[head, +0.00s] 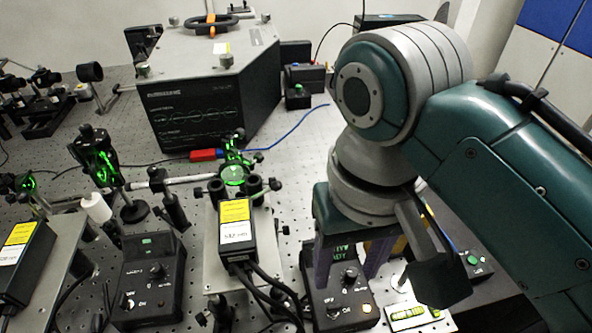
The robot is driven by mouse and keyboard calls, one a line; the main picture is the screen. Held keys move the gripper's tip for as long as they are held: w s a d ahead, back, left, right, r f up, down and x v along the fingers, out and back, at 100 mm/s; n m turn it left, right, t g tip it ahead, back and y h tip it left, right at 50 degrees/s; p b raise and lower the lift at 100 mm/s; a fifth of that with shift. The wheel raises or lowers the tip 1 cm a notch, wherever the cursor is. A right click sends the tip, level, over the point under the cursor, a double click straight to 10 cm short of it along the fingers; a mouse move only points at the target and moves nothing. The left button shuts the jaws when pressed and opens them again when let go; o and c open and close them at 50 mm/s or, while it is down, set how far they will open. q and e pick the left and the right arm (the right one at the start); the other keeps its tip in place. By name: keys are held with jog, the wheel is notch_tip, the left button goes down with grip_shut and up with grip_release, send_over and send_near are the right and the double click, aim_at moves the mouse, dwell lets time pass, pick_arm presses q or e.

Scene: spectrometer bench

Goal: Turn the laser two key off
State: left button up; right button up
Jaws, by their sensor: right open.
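Two black laser control boxes stand on the bench. The right box (312,262) is partly hidden behind my right gripper (346,276). On its front face is a key switch (333,312) with small OFF and ON marks, beside a lit yellowish lamp (366,308). My right gripper points down over this box, its two fingers apart and nothing seen between them, above the key switch. The left box (148,280) has a similar key switch (127,301). I cannot read which box is laser two. My left gripper is not in view.
A laser head with a yellow label (235,225) and thick black cables sits left of the right box. A green-and-white level (408,313) lies right of it. A large black spectrometer (210,90) stands behind. Green-lit optics (100,158) fill the left side.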

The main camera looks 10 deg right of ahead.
aim_at(335, 306)
notch_tip(335, 306, down, 10)
jog(key=shift+a+b, duration=0.15)
jog(key=shift+b, duration=0.9)
grip_shut()
